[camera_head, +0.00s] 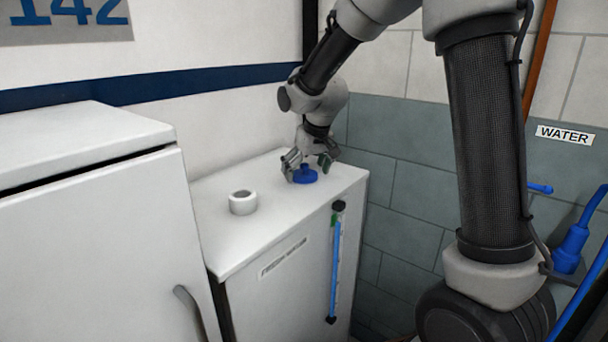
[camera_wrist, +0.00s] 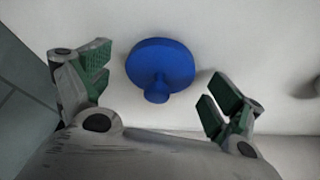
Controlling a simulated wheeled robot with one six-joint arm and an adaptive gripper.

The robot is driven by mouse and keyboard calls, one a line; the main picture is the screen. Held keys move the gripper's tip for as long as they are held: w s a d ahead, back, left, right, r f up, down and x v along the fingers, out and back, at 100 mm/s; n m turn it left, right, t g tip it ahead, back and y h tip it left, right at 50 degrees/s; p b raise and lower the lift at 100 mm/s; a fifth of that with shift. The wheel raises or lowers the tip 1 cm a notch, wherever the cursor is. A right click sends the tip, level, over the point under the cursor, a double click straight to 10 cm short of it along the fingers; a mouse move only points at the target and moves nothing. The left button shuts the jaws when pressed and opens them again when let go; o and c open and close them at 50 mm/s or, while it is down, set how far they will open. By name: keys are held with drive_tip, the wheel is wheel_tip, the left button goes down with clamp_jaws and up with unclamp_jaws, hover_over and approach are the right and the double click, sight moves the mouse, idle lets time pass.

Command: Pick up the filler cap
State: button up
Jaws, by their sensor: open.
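The filler cap (camera_head: 305,175) is a blue round disc with a small knob, on the white top of the tank cabinet (camera_head: 215,248). In the wrist view the cap (camera_wrist: 158,66) lies between and a little beyond the open fingers, with its knob toward my gripper. My gripper (camera_wrist: 155,85) has green-padded fingers spread wide, one on each side of the cap and apart from it. In the head view my gripper (camera_head: 307,162) points down right at the cap and partly hides it.
A white ring or tape roll (camera_head: 243,202) sits on the cabinet top to the left. A blue sight tube (camera_head: 336,265) runs down the cabinet front. A taller white cabinet (camera_head: 95,225) stands at left. A tiled wall (camera_head: 410,180) is behind at right, with a blue hose fitting (camera_head: 572,245).

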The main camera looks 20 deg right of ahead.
sight(306, 165)
drive_tip(key=c, duration=0.9)
drive_tip(key=shift+c, duration=0.2)
drive_tip(key=shift+r, duration=0.1)
drive_tip(key=shift+r, duration=0.35)
wheel_tip(306, 165, up, 7)
drive_tip(key=shift+f, duration=0.15)
drive_tip(key=s+a+r+n+y, duration=0.1)
drive_tip(key=s+a+r+n, duration=0.15)
drive_tip(key=a, duration=0.45)
drive_tip(key=s+a+r+n, duration=0.1)
drive_tip(key=s+a+r, duration=0.15)
drive_tip(key=a, duration=0.35)
drive_tip(key=s+a+f+n, duration=0.1)
drive_tip(key=s+a+f, duration=0.1)
drive_tip(key=s+a, duration=0.4)
drive_tip(key=shift+y, duration=0.4)
drive_tip(key=shift+s+d+f, duration=0.1)
drive_tip(key=shift+d+f, duration=0.1)
drive_tip(key=shift+f, duration=0.85)
drive_tip(key=shift+s+d+f, duration=0.15)
drive_tip(key=shift+d+f, duration=0.1)
drive_tip(key=shift+f, duration=0.8)
drive_tip(key=shift+s+d+f, duration=0.1)
drive_tip(key=shift+d+f, duration=0.1)
drive_tip(key=shift+f, duration=0.85)
